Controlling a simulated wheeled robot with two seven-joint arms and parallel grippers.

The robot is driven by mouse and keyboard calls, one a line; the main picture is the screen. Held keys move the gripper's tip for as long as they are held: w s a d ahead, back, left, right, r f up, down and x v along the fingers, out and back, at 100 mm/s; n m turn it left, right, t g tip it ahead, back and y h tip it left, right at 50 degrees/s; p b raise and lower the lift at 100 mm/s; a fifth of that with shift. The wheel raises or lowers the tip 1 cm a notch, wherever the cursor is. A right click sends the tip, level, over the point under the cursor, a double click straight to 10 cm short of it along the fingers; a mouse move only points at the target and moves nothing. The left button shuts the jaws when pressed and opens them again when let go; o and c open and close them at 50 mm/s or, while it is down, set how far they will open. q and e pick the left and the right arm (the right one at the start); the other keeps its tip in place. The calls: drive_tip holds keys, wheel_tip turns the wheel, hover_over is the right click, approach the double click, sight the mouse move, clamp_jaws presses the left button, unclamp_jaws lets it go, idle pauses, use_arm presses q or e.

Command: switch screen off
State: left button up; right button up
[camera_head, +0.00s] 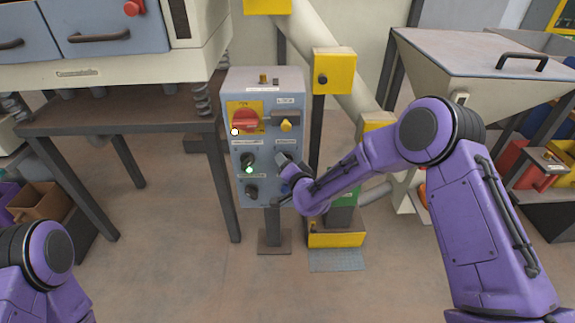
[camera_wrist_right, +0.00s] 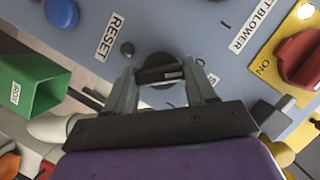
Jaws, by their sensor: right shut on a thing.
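A grey control panel (camera_head: 290,82) stands on a post in front of me. My right gripper (camera_head: 282,160) is at its right side. In the right wrist view the fingers (camera_wrist_right: 163,72) are shut on a black rotary knob (camera_wrist_right: 158,66) with a pale pointer line, one finger on each side. A white label (camera_wrist_right: 212,79) beside it is mostly hidden by a finger; only an "S" shows. My left gripper is out of view.
A large red switch on a yellow plate (camera_head: 245,119), a yellow knob (camera_head: 287,125), another black knob (camera_head: 247,159) with a lit green lamp (camera_head: 249,169) and a lower black knob (camera_head: 251,191) sit close by. A blue button (camera_wrist_right: 62,13) is near RESET.

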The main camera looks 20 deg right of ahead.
drive_tip(key=o, duration=1)
drive_tip(key=shift+o, duration=0.2)
drive_tip(key=v, duration=1)
drive_tip(key=shift+s+p, duration=0.25)
drive_tip(key=shift+p, duration=0.1)
